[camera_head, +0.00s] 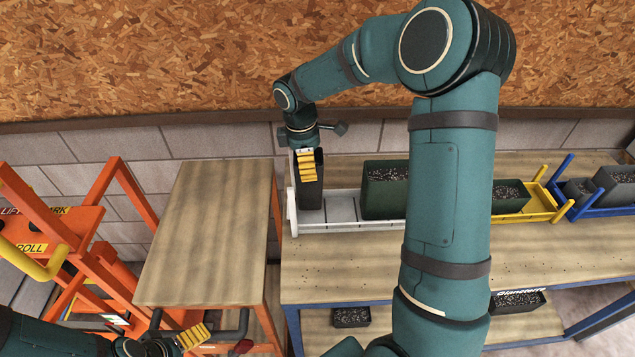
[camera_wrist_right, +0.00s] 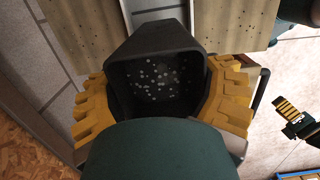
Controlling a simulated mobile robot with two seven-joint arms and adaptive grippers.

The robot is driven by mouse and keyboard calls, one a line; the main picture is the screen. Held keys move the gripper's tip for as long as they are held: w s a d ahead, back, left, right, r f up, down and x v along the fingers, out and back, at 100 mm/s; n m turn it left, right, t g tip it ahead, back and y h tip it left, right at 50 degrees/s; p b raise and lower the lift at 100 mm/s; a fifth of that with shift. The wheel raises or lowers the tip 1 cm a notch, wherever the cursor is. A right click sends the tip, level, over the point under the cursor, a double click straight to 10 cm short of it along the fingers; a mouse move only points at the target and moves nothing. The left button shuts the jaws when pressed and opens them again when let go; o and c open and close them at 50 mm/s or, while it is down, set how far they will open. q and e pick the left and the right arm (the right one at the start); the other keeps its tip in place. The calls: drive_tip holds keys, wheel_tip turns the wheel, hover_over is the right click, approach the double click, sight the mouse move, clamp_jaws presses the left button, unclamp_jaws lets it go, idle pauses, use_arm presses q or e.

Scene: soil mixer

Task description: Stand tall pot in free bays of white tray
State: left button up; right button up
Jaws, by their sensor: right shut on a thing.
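The tall pot (camera_head: 311,192) is dark and square, at the left end of the white tray (camera_head: 343,227) in the head view. My right gripper (camera_head: 306,166) is shut on its upper part from above. In the right wrist view the yellow fingers grip both sides of the pot (camera_wrist_right: 158,50), and speckled soil shows inside. The pot looks upright; I cannot tell whether its base touches the tray floor. A bare stretch of tray lies right of it, then a wide dark green pot (camera_head: 385,190). My left gripper (camera_head: 192,337) is low at the left, away from the tray; its opening is unclear.
A yellow tray (camera_head: 540,212) with a pot and a blue tray (camera_head: 600,211) with pots stand farther right on the bench (camera_head: 340,268). A small wooden table (camera_head: 210,235) and an orange lift (camera_head: 75,240) are at left. Pots sit on the lower shelf.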

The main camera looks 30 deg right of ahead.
drive_tip(key=shift+w+f, duration=0.1)
drive_tip(key=shift+f, duration=2.45)
drive_tip(key=o, duration=1.2)
drive_tip(key=shift+f, duration=0.1)
drive_tip(key=shift+r, duration=0.2)
drive_tip(key=shift+r+p, duration=1.55)
drive_tip(key=shift+r, duration=0.55)
